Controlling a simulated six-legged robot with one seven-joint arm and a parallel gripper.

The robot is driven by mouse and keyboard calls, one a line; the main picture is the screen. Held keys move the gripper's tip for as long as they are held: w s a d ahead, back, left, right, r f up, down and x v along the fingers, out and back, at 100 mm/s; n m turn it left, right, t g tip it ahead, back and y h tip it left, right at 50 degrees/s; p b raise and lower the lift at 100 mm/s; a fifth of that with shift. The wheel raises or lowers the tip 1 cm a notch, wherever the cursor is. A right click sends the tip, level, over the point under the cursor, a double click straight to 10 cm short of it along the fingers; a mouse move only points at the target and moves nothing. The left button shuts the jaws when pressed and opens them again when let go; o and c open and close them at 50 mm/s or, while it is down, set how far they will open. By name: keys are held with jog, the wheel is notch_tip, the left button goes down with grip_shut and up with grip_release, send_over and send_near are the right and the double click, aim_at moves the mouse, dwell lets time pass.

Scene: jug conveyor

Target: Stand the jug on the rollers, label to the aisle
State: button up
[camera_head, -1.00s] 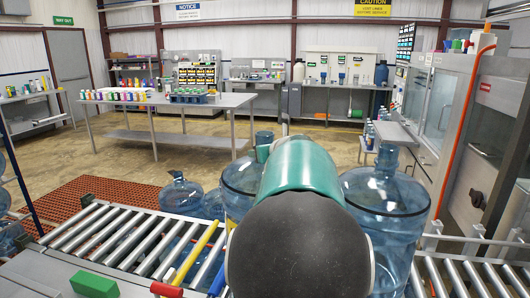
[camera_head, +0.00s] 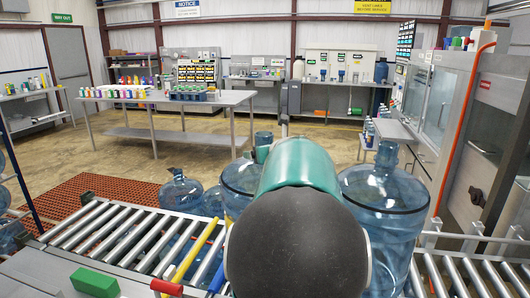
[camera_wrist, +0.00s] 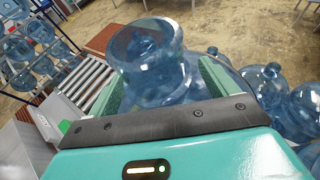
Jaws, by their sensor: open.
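A clear blue jug (camera_wrist: 150,60) is in the wrist view, between the two green fingers of my gripper (camera_wrist: 165,88). The fingers are apart, and I cannot tell whether they touch it. No label can be made out on it. In the head view my arm hides most of my gripper and what is in front of it. The rollers (camera_head: 115,240) run across the left of the head view; they also show at the left of the wrist view (camera_wrist: 86,82).
A large jug (camera_head: 385,205) stands right of my arm, another (camera_head: 240,178) just left of it, and a smaller-looking one (camera_head: 180,190) behind the rollers. More jugs (camera_wrist: 265,85) crowd the wrist view's right. A second roller section (camera_head: 465,275) is at right. Open floor lies beyond.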

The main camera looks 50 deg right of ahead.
jog(key=v, duration=1.3)
jog(key=shift+s+a+r, duration=0.15)
jog(key=shift+s+a, duration=0.05)
jog(key=shift+s, duration=0.1)
jog(key=w+a+r+m+t+h, duration=0.25)
jog(key=w+a+m, duration=0.3)
jog(key=m, duration=0.35)
jog(key=w+a+f+m+g, duration=0.1)
jog(key=a+f+m+g, duration=0.2)
jog(key=a+m, duration=0.6)
jog(key=s+a+f+m+g+y, duration=0.2)
jog(key=a+f, duration=0.4)
jog(key=a, duration=0.3)
jog(key=s+a+f+m+g+y, duration=0.2)
jog(key=s+a+f+m+y, duration=0.2)
jog(key=a, duration=0.5)
jog(key=s+a+f+m+g+y, duration=0.2)
jog(key=a+f+m, duration=0.4)
jog(key=a, duration=0.4)
jog(key=shift+s+f+y, duration=0.65)
jog(key=shift+f, duration=0.2)
